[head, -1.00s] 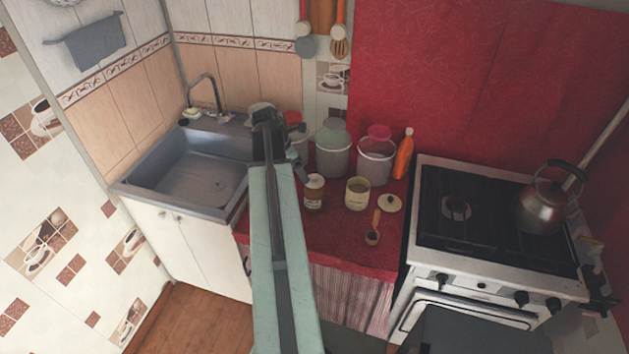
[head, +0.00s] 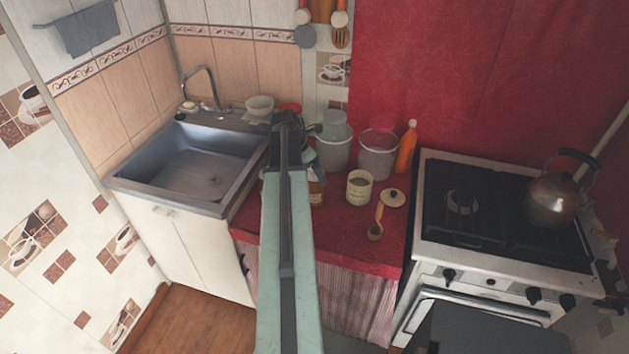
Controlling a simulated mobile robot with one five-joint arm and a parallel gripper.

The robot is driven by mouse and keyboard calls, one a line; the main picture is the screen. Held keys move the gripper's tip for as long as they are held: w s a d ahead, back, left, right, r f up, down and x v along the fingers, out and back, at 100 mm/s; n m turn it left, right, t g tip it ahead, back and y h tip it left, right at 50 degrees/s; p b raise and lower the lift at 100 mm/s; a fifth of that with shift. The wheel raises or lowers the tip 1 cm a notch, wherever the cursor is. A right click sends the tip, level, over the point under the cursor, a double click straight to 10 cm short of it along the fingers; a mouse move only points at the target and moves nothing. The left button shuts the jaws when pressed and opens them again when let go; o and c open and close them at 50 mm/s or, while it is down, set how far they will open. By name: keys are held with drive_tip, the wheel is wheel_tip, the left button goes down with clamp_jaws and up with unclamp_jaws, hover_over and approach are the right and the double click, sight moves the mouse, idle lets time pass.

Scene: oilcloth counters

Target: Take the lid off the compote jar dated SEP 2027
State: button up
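A brown-filled compote jar (head: 318,192) stands on the red counter, mostly hidden behind my arm; whether its pale lid is on it cannot be made out. Right of it is a pale yellowish jar (head: 359,187) with no lid on, and a cream round lid with a dark knob (head: 394,198) lies on the cloth beside it. No date is legible on either jar. My gripper (head: 312,155) is at the far end of my arm, above and behind the brown jar; its fingers are largely hidden, so their opening does not show.
Two buckets, one grey-green-lidded (head: 333,150) and one pink-lidded (head: 378,158), and an orange bottle (head: 406,147) stand behind the jars. A wooden spoon (head: 378,222) lies in front. The sink (head: 190,165) is left; the stove (head: 490,215) with a kettle (head: 555,195) is right.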

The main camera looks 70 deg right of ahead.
drive_tip(key=c, duration=1.4)
drive_tip(key=shift+r+p, duration=0.1)
drive_tip(key=shift+p, duration=0.2)
